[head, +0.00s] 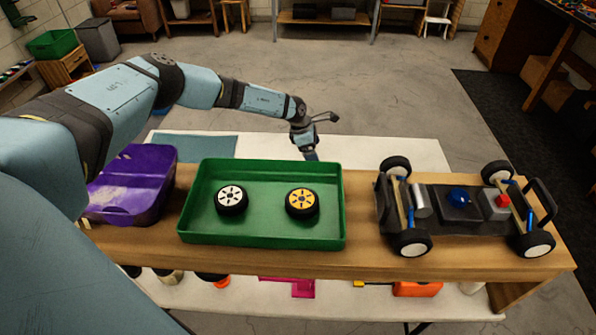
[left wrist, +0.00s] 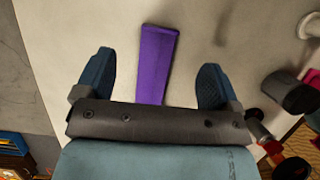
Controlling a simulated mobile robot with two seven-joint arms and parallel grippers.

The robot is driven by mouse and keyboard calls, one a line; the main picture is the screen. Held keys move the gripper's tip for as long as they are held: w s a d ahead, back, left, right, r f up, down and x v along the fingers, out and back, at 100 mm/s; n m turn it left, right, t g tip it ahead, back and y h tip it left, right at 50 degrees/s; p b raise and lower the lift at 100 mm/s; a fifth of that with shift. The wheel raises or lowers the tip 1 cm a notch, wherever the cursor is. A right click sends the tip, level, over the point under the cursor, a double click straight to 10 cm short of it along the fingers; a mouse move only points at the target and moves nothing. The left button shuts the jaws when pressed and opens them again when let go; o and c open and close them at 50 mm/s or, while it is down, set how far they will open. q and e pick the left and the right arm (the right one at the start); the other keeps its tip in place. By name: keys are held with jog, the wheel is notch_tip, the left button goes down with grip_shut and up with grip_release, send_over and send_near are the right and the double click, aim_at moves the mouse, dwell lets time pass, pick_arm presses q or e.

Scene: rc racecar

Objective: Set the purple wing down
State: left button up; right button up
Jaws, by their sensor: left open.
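The purple wing (left wrist: 157,62) is a flat bar lying on a pale surface in the left wrist view. It sits between the two blue fingers of my left gripper (left wrist: 153,68), with clear gaps on both sides. Its near end is hidden behind the gripper body. My left gripper (head: 311,154) points down behind the green tray in the head view, over the white table, and is open. The wing cannot be made out in the head view. My right gripper is in neither view.
A green tray (head: 260,239) with a white-hubbed wheel (head: 231,200) and a yellow-hubbed wheel (head: 302,202) stands on the wooden bench (head: 365,258). A purple shell (head: 135,185) is left of it, the car chassis (head: 460,208) right. The white table (head: 400,152) behind looks mostly clear.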

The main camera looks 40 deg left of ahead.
pick_arm(q)
jog(key=b+x, duration=0.1)
jog(key=x, duration=0.8)
jog(key=shift+f, duration=0.45)
jog(key=shift+s, duration=0.1)
jog(key=c, duration=1)
